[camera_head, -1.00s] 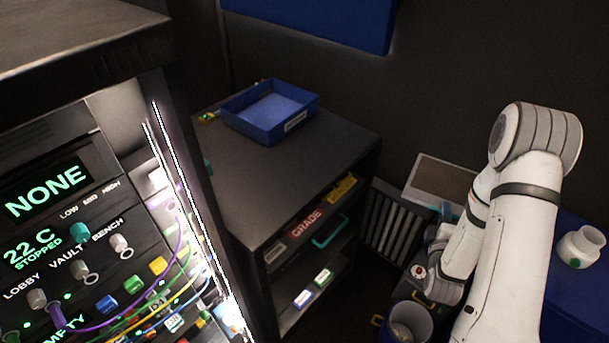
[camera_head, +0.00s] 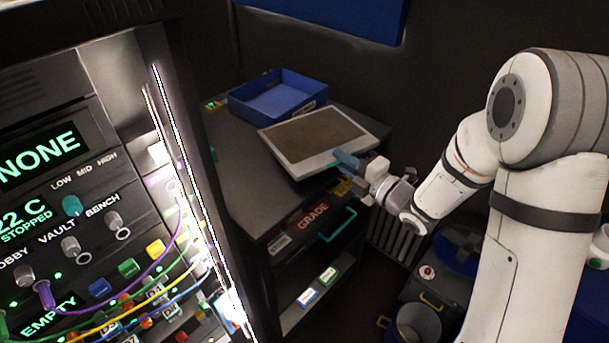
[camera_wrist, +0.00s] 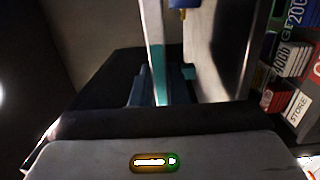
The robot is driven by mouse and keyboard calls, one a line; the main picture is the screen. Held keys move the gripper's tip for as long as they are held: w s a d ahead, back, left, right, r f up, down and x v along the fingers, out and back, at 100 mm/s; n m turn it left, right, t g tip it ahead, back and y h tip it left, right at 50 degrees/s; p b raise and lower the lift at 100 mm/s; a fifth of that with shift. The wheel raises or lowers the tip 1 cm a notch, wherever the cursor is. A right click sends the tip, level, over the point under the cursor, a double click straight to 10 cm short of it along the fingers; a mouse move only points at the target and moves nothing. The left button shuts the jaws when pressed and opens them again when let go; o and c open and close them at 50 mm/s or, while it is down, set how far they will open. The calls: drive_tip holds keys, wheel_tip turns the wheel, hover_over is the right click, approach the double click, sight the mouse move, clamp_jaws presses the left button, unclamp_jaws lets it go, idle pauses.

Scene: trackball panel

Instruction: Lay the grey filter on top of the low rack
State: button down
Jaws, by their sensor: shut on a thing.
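The grey filter (camera_head: 315,136) is a flat panel with a pale frame and a brownish-grey middle. My gripper (camera_head: 346,161) is shut on its near right edge. The filter is roughly level, above the right part of the top of the low rack (camera_head: 238,185), and covers part of it. I cannot tell whether the filter touches the top. In the wrist view, the jaws are seen close up and dark, with a pale strip and a teal patch between them.
A blue tray (camera_head: 277,97) stands at the back of the rack top, close behind the filter. A lit control panel with cables (camera_head: 110,220) stands at the left. A bin (camera_head: 416,322) is on the floor.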

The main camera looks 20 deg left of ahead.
drive_tip(key=shift+s+a+r+g, duration=0.1)
drive_tip(key=shift+s+a+g, duration=0.2)
drive_tip(key=shift+s+a, duration=0.15)
drive_tip(key=shift+s+a+f+n, duration=0.1)
drive_tip(key=shift+a+f+n, duration=0.05)
drive_tip(key=shift+f+n, duration=0.15)
wheel_tip(320, 180, down, 9)
drive_tip(key=p, duration=0.2)
drive_tip(key=shift+f, duration=0.25)
drive_tip(key=c, duration=1.4)
unclamp_jaws()
drive_tip(key=shift+r, duration=0.1)
drive_tip(key=b+v, duration=0.3)
drive_tip(key=v, duration=0.9)
drive_tip(key=shift+b, duration=0.3)
